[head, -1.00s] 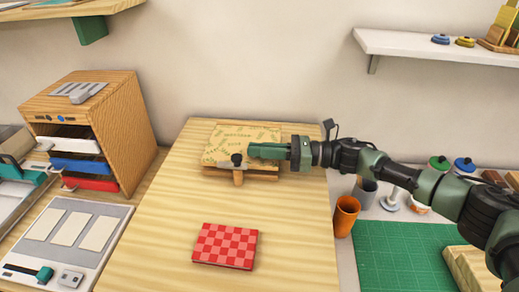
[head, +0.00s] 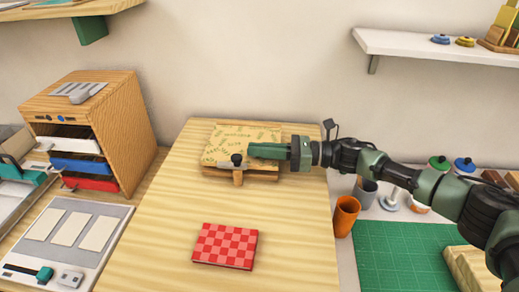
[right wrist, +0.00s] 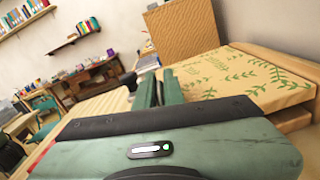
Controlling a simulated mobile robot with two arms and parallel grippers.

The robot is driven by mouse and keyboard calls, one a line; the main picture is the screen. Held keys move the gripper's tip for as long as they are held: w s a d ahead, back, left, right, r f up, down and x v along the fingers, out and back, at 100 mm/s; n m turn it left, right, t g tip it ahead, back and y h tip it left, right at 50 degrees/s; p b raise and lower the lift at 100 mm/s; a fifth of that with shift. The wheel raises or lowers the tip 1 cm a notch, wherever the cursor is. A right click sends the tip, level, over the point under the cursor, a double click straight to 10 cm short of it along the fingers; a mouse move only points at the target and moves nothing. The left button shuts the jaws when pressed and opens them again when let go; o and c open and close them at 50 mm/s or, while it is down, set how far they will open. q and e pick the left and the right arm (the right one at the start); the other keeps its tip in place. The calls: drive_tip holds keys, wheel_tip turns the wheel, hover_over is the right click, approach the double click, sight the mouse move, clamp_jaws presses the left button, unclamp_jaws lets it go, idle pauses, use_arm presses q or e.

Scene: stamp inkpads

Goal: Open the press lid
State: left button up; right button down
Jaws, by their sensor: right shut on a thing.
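The press (head: 240,170) is a low wooden block at the back of the light wood table. Its lid (head: 225,150), tan with green leaf sprigs, lies about flat on top. A dark knob (head: 237,158) on a short wooden post (head: 238,178) stands at the press's front edge. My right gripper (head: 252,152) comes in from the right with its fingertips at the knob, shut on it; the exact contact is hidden. The right wrist view shows the green fingers (right wrist: 160,88) beside the patterned lid (right wrist: 245,78). My left gripper is not in view.
A red checkered pad (head: 225,246) lies at the table's front middle. A wooden drawer organizer (head: 115,115) stands to the left. An orange cup (head: 346,215) and a green cutting mat (head: 415,255) are to the right. The table around the checkered pad is clear.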

drive_tip(key=shift+w+r+m, duration=0.2)
drive_tip(key=shift+r+m, duration=0.6)
drive_tip(key=shift+r, duration=0.2)
drive_tip(key=r+m, duration=0.1)
drive_tip(key=w+r+m, duration=0.1)
drive_tip(key=r+m+p, duration=0.1)
drive_tip(key=shift+w+d+r, duration=0.15)
drive_tip(key=shift+w+d, duration=0.05)
drive_tip(key=shift+w, duration=0.15)
drive_tip(key=shift+w+d+r+m+b, duration=0.1)
drive_tip(key=shift+w+r+m+b, duration=0.2)
drive_tip(key=shift+w+r+m, duration=0.15)
drive_tip(key=shift+w+d+r+b, duration=0.1)
drive_tip(key=shift+w+r+b, duration=0.35)
drive_tip(key=shift+r, duration=0.25)
